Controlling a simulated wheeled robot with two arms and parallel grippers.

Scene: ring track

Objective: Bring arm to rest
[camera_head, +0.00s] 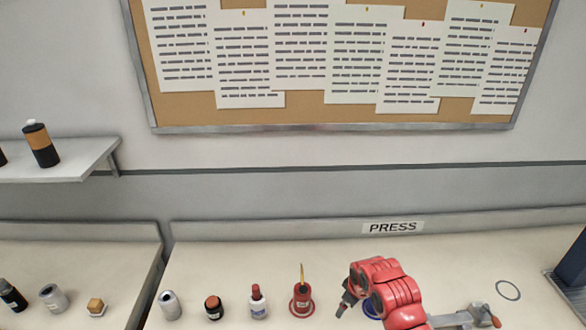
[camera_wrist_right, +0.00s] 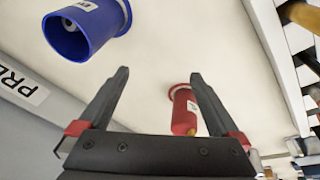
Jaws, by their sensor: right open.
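My right gripper (camera_head: 345,303) hangs over the work table at the lower middle of the head view, in front of the wrist of my red arm. In the right wrist view my right gripper (camera_wrist_right: 160,75) has its two dark fingers spread wide with nothing held between them. A red container (camera_head: 302,297) with a thin stick standing up from it is on a red ring to the left of the gripper. A blue cup-like holder (camera_wrist_right: 80,30) shows in the wrist view, apart from the fingers; in the head view my arm mostly hides it. My left gripper is not in view.
A row of small bottles, including a white one with a red cap (camera_head: 258,302), stands left of the red container. A dark ring outline (camera_head: 508,290) lies on the table at right. A shelf (camera_head: 70,165) juts out at left. A PRESS label (camera_head: 393,227) is at the back.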

